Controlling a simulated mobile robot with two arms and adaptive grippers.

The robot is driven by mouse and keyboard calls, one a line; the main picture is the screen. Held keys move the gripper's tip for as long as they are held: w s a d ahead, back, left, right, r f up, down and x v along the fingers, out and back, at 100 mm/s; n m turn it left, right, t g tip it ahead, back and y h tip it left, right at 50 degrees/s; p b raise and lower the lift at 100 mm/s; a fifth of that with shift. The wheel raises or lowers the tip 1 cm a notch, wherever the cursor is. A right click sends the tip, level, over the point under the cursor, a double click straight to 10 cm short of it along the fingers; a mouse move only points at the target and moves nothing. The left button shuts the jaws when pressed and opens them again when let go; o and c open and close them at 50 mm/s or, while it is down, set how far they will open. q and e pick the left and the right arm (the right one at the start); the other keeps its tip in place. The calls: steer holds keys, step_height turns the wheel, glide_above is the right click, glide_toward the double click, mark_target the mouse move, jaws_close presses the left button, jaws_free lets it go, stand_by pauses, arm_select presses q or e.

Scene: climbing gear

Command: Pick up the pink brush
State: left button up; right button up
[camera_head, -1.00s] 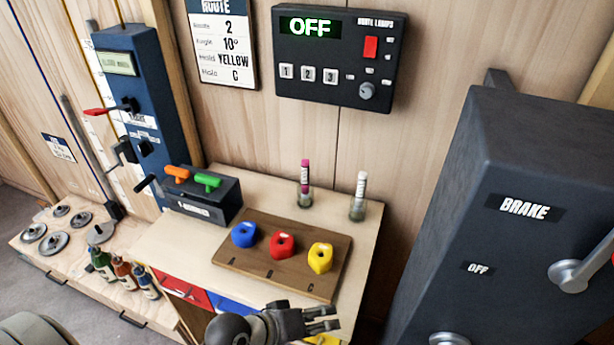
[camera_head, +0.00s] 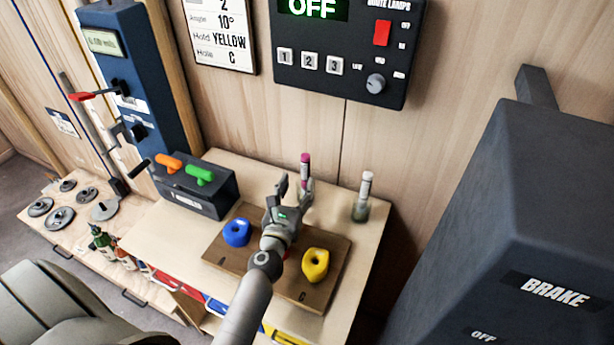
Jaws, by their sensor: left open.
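The pink brush (camera_head: 305,162) stands upright in a small clear holder at the back of the wooden table. Its pink top and pale label show. Its lower part and its holder are largely hidden by my left gripper. My left gripper (camera_head: 293,187) is open and empty, its fingers pointing toward the back of the table. Its right finger overlaps the brush's lower part in the picture; I cannot tell whether they touch. My right gripper is not in view.
A white-topped brush (camera_head: 366,185) stands in a glass holder to the right. A wooden board (camera_head: 325,290) holds blue (camera_head: 237,232) and yellow (camera_head: 315,265) climbing holds; the red one is mostly hidden by my arm. A dark box (camera_head: 205,190) with orange and green handles is at left.

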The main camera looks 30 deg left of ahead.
mark_target(304, 167)
arm_select(q)
steer(key=x, duration=0.4)
steer(key=shift+w+r, duration=0.1)
steer(key=shift+w, duration=0.2)
steer(key=x, duration=0.4)
steer(key=shift+w+r, duration=0.15)
steer(key=shift+w, duration=0.1)
steer(key=shift+s+r, duration=0.1)
steer(key=shift+c, duration=0.7)
jaws_close()
